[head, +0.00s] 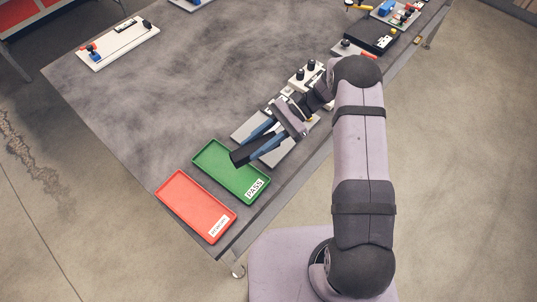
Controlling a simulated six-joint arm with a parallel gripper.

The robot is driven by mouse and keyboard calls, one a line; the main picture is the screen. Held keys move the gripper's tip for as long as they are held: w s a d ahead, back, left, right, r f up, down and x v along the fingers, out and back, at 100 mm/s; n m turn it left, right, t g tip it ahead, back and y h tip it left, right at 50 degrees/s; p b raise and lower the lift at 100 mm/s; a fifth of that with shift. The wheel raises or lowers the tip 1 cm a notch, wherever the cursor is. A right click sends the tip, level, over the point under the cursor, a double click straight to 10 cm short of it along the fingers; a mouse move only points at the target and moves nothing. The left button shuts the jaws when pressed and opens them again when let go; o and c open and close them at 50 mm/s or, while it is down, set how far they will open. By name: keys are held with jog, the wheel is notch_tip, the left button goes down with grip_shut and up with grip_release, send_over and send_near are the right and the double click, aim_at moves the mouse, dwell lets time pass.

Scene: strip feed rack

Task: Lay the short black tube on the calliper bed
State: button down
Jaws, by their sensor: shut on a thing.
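My gripper (257,141) has blue fingers and is shut on the short black tube (241,157). The tube sticks out past the fingertips toward the lower left, near the upper right edge of the green tray. Under the gripper lies a light grey plate (287,155), which may be the calliper bed; the gripper and wrist hide much of it. I cannot tell the height of the tube above the plate or the tray.
The green PASS tray (215,172) and a red labelled tray (190,200) lie empty at the table's near left corner. A pale fixture with black knobs (299,79) stands beyond my wrist. A white board (119,46) lies far left. The table (205,90) is clear mid-left.

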jog(key=w+m+t+y, duration=0.1)
jog(key=w+m+t, duration=0.5)
jog(key=m+t, duration=0.15)
jog(key=m+t+h, duration=0.3)
jog(key=m+t, duration=0.4)
jog(key=t, duration=0.1)
send_over(276, 126)
jog(key=s+a, duration=0.2)
jog(key=shift+s+f, duration=0.1)
jog(key=shift+f, duration=0.25)
jog(key=shift+h, duration=0.3)
jog(key=shift+d, duration=0.1)
jog(key=shift+s+f+b, duration=0.1)
jog(key=shift+f+b, duration=0.1)
jog(key=shift+b, duration=0.25)
jog(key=shift+f+b, duration=2.15)
jog(key=shift+f, duration=0.05)
jog(key=shift+f+b, duration=0.6)
jog(key=shift+b, duration=0.05)
